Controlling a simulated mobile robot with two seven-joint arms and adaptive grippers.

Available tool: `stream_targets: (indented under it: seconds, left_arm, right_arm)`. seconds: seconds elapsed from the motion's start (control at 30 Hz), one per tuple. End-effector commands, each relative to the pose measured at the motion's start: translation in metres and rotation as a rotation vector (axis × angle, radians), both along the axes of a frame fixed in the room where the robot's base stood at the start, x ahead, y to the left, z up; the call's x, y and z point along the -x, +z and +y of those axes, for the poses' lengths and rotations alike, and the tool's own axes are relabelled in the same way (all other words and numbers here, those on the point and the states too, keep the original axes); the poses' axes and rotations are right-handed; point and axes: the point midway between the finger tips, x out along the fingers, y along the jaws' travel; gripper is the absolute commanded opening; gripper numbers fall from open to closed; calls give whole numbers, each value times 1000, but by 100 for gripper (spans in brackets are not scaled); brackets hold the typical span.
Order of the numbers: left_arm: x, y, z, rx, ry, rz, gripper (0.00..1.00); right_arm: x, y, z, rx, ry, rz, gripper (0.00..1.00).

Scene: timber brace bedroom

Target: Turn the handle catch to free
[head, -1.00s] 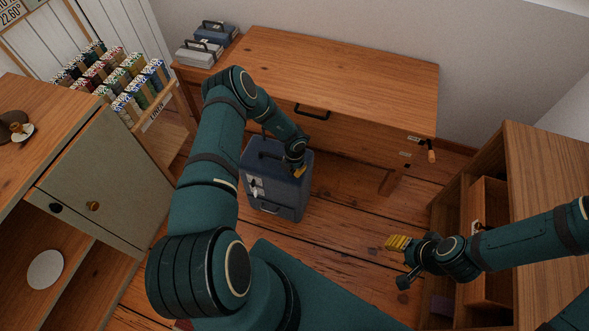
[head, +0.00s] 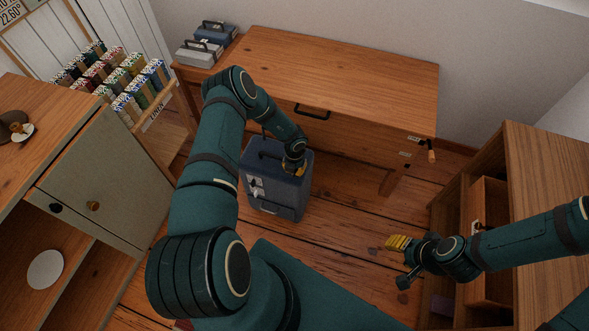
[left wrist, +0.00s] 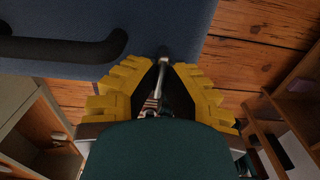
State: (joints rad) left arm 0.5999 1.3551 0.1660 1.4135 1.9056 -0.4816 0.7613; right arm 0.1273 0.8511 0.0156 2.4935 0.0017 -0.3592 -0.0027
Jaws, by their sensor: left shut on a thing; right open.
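A dark blue case (head: 290,184) stands upright on the floor in front of the desk. Its black carry handle (left wrist: 65,48) shows at the upper left of the left wrist view, beside my fingers. My left gripper (head: 293,169) is at the right part of the case's top. In the left wrist view its yellow fingers are closed on a small metal piece (left wrist: 164,58) at the case edge, which looks like the handle catch; the fingers hide much of it. My right gripper (head: 397,243) is open and empty above the floor at right, away from the case.
A wooden desk (head: 350,75) stands behind the case, with two smaller boxes (head: 199,52) at its left end. A cabinet (head: 110,175) is at left and an open shelf unit (head: 540,160) at right. Bare floor (head: 345,220) lies between the case and my right gripper.

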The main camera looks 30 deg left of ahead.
Motion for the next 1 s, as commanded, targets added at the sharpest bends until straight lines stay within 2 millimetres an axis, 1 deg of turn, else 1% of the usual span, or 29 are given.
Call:
stream_targets:
  seconds: [0.1,0.13,0.2,0.5,0.63,0.77,1.0]
  left_arm:
    - [1,-1,0,0,-1,2,0]
    - [1,-1,0,0,-1,2,17]
    - [1,-1,0,0,-1,2,39]
    - [0,0,0,0,-1,1,39]
    - [-1,9,1,0,-1,-1,39]
    - [-1,30,0,0,-3,-2,39]
    - [0,79,1,-1,-2,-2,39]
  right_arm:
    - [0,0,0,0,0,0,47]
    - [0,0,0,0,0,0,47]
    - [0,0,0,0,0,0,47]
    - [0,0,0,0,0,0,47]
    - [0,0,0,0,0,0,47]
    - [0,0,0,0,0,0,47]
    - [0,0,0,0,0,0,47]
